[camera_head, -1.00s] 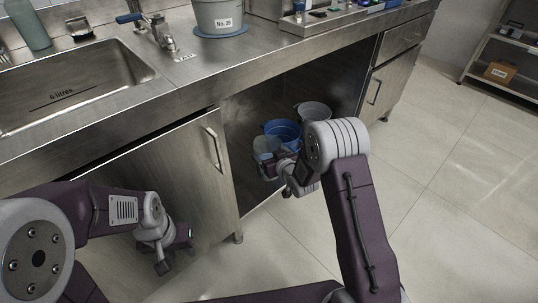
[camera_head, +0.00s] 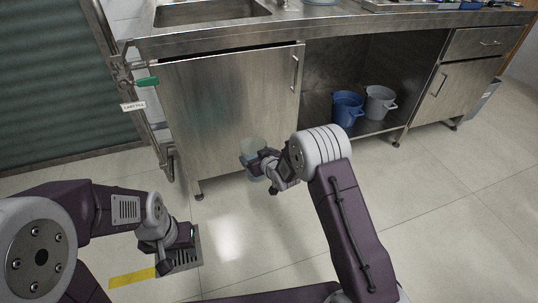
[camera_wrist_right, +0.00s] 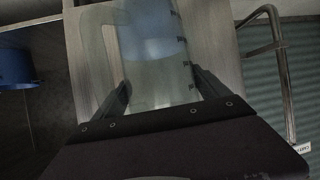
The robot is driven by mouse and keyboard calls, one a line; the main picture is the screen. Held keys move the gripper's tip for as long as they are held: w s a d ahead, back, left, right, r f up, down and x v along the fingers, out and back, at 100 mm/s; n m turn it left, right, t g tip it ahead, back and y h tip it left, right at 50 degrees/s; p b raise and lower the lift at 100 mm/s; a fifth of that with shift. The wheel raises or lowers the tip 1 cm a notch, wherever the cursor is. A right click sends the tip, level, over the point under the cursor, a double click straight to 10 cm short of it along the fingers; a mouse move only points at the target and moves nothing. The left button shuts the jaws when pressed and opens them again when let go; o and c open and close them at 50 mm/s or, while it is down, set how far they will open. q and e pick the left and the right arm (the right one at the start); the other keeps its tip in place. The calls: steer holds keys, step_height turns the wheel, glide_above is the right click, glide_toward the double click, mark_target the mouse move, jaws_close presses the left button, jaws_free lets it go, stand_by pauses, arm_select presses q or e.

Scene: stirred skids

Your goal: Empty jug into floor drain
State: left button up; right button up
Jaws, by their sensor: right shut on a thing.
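A clear measuring jug (camera_head: 253,147) is in my right gripper (camera_head: 256,165), in front of the closed cupboard door and above the floor. The right wrist view shows the jug (camera_wrist_right: 150,50) between the two fingers, with dark scale marks and a bluish, see-through body. The floor drain (camera_head: 187,262) is a dark slotted grate in the floor at lower left, partly hidden by my left gripper (camera_head: 172,247). The jug is to the right of the drain and farther back. I cannot tell whether the left fingers are open.
A steel counter with a sink (camera_head: 210,12) runs along the back. A blue bucket (camera_head: 347,108) and a grey bucket (camera_head: 380,102) stand on the open shelf. A yellow floor strip (camera_head: 132,278) lies beside the drain. Pipes with a green handle (camera_head: 148,82) stand left of the cupboard.

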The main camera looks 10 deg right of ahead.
steer(key=s+a+f+n+g+y+b, duration=0.1)
steer(key=s+a+f+b, duration=0.3)
steer(key=a+f, duration=0.6)
steer(key=s+a+f+n+g+y+b, duration=0.1)
steer(key=s+a+f+b, duration=0.4)
steer(key=a+f, duration=0.6)
steer(key=s+a+f+n+g+y+b, duration=0.1)
steer(key=s+a+f+n+y+b, duration=0.1)
steer(key=s+a+f+b, duration=0.3)
steer(key=a+f+n+b, duration=0.1)
steer(key=a+f+b, duration=0.2)
steer(key=a+f, duration=0.2)
steer(key=shift+a+f+n+g+y+b, duration=0.2)
steer(key=shift+a+n+g+y+b, duration=0.15)
steer(key=shift+a, duration=0.2)
